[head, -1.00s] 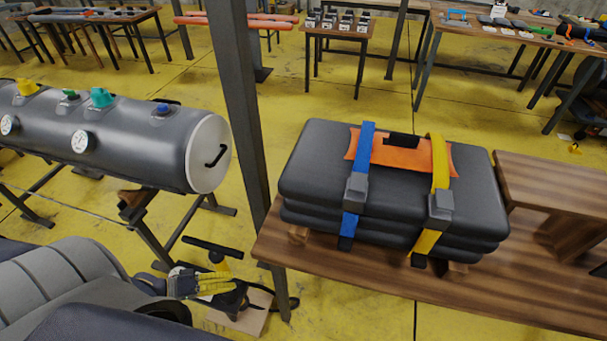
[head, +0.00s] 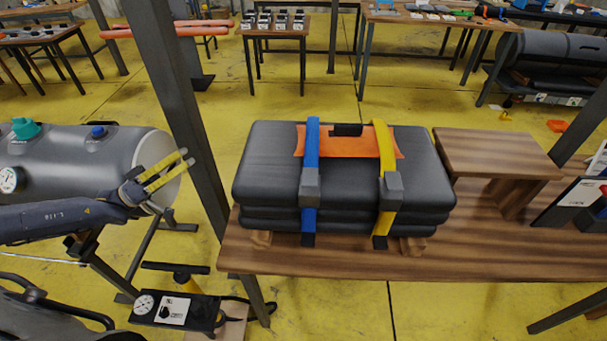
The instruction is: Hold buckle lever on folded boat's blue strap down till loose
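The folded boat (head: 270,165) is a stack of dark grey folded layers on a brown wooden table. A blue strap (head: 312,145) runs over its left part, with a grey buckle (head: 310,184) on the front edge. The strap's dark tail end hangs below. I cannot make out the lever's position. A yellow strap (head: 384,150) with its own grey buckle (head: 391,186) lies to the right. My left gripper (head: 185,160) has yellow fingers that look spread apart. It is left of the boat, apart from it, in front of the grey cylinder. My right gripper is out of view.
An orange patch with a dark handle (head: 347,130) lies under the straps on top. A dark metal post (head: 185,110) stands between my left gripper and the boat. A wooden step (head: 490,155) stands right of the boat. The table's front (head: 450,260) is clear.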

